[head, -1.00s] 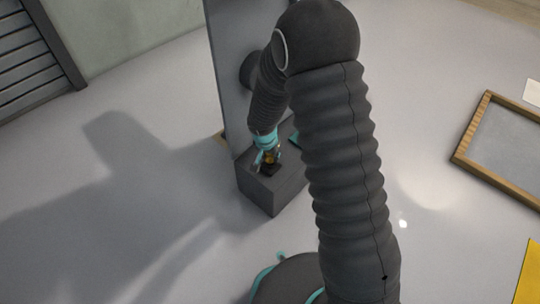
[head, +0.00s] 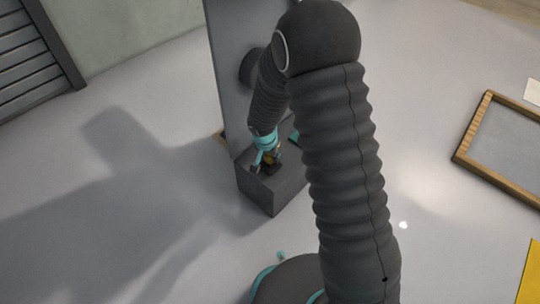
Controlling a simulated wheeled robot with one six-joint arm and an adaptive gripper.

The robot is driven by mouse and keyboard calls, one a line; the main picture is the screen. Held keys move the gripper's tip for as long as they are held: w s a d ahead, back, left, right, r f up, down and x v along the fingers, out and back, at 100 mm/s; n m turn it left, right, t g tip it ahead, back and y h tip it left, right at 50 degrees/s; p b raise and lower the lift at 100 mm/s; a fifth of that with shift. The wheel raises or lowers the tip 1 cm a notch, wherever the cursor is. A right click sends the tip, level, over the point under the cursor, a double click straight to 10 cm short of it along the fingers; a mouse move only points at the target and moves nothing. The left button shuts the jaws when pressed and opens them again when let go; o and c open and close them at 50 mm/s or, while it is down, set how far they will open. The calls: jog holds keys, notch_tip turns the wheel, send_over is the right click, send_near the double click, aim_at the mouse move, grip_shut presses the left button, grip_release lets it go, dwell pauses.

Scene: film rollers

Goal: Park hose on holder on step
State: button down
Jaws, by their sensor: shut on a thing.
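The step is a dark grey block (head: 273,192) at the foot of a tall grey panel (head: 226,75). My gripper (head: 268,161) is low over the top of the block, pointing down. It is shut on a small dark and yellowish thing, which I take to be the hose end (head: 269,167). This thing is at or just above the block's top face; contact cannot be told. The holder cannot be made out apart from it. My arm hides the right part of the block and panel.
A wood-framed grey panel (head: 461,157) lies on the floor at the right, with a yellow sheet (head: 529,272) below it. A dark slatted unit (head: 35,60) stands at the upper left. The floor left of the block is clear, under my shadow.

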jog(key=shift+f, duration=0.1)
jog(key=c, duration=0.7)
grip_release()
jog(key=shift+c, duration=0.2)
jog(key=v, duration=1.2)
jog(key=shift+w, duration=0.1)
